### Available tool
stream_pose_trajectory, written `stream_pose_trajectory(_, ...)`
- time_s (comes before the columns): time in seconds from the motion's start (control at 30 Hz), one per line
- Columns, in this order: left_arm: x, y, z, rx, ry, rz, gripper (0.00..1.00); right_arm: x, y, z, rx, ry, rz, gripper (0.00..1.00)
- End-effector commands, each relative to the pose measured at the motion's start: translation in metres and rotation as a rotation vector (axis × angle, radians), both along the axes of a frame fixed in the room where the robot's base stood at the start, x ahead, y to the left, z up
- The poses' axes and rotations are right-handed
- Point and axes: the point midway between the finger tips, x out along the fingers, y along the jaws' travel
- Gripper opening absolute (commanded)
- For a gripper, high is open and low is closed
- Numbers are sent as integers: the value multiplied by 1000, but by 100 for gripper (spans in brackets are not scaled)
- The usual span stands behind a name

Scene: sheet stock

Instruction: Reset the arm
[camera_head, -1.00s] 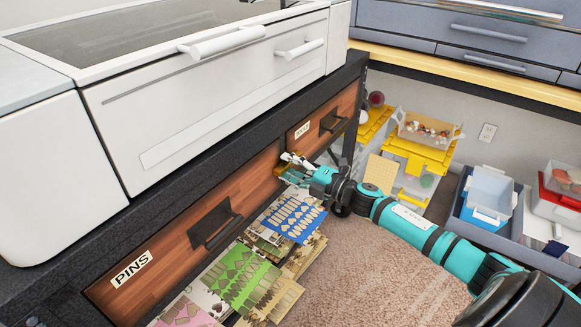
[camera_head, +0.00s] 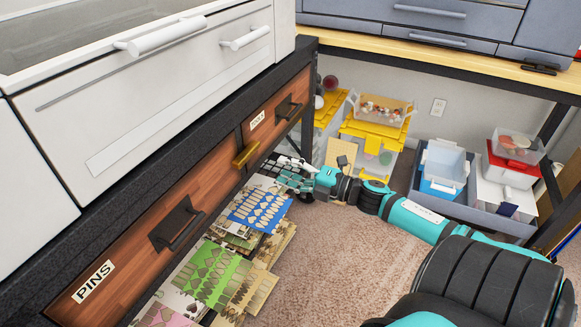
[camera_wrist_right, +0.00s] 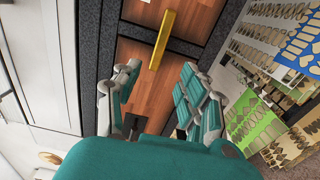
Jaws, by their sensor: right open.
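My right gripper (camera_head: 285,172) is teal and grey and hangs in front of the wooden drawers, above the sheets. It is open, with nothing seen between its fingers. In the right wrist view its fingers (camera_wrist_right: 155,95) stand apart, with the wooden drawer front (camera_wrist_right: 143,80) behind them. My right arm (camera_head: 420,217) reaches in from the lower right of the head view. My left gripper is not in view.
A drawer marked PINS (camera_head: 95,281) has a dark handle (camera_head: 178,226). A brass piece (camera_head: 246,154) is between the drawers. Patterned sheets (camera_head: 215,275) are spread below. Yellow-lidded bins (camera_head: 372,135) and a grey tray (camera_head: 480,208) stand at the back right. Carpet (camera_head: 325,255) is clear.

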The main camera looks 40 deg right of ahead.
Motion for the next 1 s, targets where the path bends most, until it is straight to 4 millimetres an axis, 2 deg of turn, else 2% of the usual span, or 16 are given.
stream_pose_trajectory(0.17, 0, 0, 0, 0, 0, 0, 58, -7, -3, 0, 0, 0, 0, 42)
stream_pose_trajectory(0.77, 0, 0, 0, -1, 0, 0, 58, -7, -2, -3, 16, 9, -16, 42)
stream_pose_trajectory(0.87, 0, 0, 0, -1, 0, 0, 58, -7, 0, -18, 89, 53, -94, 42)
stream_pose_trajectory(0.97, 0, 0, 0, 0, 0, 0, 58, -13, 4, -48, 232, 150, -246, 42)
stream_pose_trajectory(1.0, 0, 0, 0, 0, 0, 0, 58, -18, 7, -64, 304, 204, -321, 42)
